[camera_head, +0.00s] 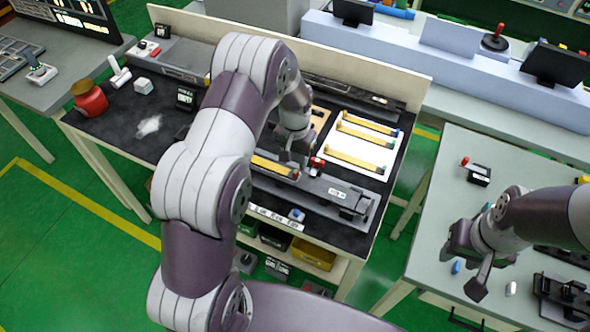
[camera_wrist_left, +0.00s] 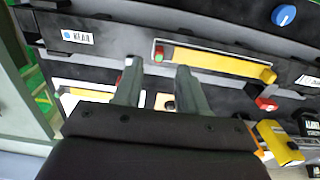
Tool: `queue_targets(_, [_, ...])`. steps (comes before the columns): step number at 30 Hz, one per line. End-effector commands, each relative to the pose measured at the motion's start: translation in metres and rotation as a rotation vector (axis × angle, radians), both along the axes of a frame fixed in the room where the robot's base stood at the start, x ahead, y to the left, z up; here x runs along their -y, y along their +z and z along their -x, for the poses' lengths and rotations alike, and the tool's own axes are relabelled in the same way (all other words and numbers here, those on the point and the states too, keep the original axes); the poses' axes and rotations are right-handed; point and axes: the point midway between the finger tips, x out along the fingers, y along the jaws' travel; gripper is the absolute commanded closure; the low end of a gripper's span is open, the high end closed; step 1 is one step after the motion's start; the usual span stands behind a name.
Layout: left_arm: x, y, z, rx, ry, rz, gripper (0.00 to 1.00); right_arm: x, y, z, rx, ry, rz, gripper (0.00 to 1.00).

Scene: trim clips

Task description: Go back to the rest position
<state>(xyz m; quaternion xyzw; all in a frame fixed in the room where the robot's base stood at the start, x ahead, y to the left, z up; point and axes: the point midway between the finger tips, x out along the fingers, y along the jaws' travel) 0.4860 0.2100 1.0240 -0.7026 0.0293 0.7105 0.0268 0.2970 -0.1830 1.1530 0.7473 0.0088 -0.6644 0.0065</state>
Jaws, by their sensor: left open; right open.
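My left gripper (camera_head: 294,154) is over the black-topped bench (camera_head: 135,120); its two fingers stand apart with nothing between them in the left wrist view (camera_wrist_left: 158,85). Beyond the fingertips, a yellow trim strip (camera_wrist_left: 215,63) lies in a dark grey fixture. The strip also shows in the head view (camera_head: 272,166), partly near my arm. More yellow strips (camera_head: 357,160) lie on a white tray (camera_head: 345,146) to the right of the gripper. My right gripper (camera_head: 464,275) is open and empty above the grey table at right.
A red jar (camera_head: 89,98) and a white block (camera_head: 143,86) stand at the bench's left. On the right table (camera_head: 440,205) are a small black box (camera_head: 478,175), a blue piece (camera_head: 456,267) and a white piece (camera_head: 511,288). Green floor separates the tables.

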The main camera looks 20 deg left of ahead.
Motion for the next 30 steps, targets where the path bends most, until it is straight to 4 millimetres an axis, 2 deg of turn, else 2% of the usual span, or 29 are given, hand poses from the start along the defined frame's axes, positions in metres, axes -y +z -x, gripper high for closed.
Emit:
queue_targets(1, [0.0, 0.009, -0.002, 0.006, 0.0, -0.001, 0.59, 0.0, -0.009, 0.0, 0.0, 0.0, 0.0, 0.57])
queue_targets(3, [0.0, 0.028, -0.001, 0.005, 0.0, -0.001, 0.59, 0.0, -0.014, 0.0, 0.0, 0.0, 0.0, 0.57])
queue_targets(6, [0.0, 0.051, -0.001, 0.004, 0.0, -0.001, 0.59, 0.0, -0.019, 0.0, 0.0, 0.0, 0.0, 0.57])
queue_targets(9, [0.0, 0.065, -0.001, 0.0, 0.0, 0.0, 0.59, 0.0, -0.021, 0.0, 0.0, 0.0, 0.0, 0.57])
queue_targets(14, [0.0, 0.074, -0.001, -0.002, 0.0, 0.0, 0.59, 0.0, -0.021, 0.0, 0.0, 0.0, 0.0, 0.57])
queue_targets(19, [-0.001, 0.074, -0.004, 0.017, 0.013, -0.001, 0.59, 0.0, -0.021, 0.0, 0.0, 0.0, 0.0, 0.57])
queue_targets(20, [0.0, 0.068, -0.001, 0.019, 0.023, -0.001, 0.59, 0.0, -0.021, 0.0, 0.0, 0.0, 0.0, 0.57])
queue_targets(23, [0.002, 0.057, 0.032, 0.009, 0.055, -0.001, 0.59, 0.0, -0.022, 0.0, 0.0, 0.0, 0.0, 0.57])
queue_targets(30, [0.019, 0.069, 0.151, 0.068, 0.085, 0.0, 0.59, 0.0, -0.039, 0.0, 0.0, 0.0, 0.0, 0.57])
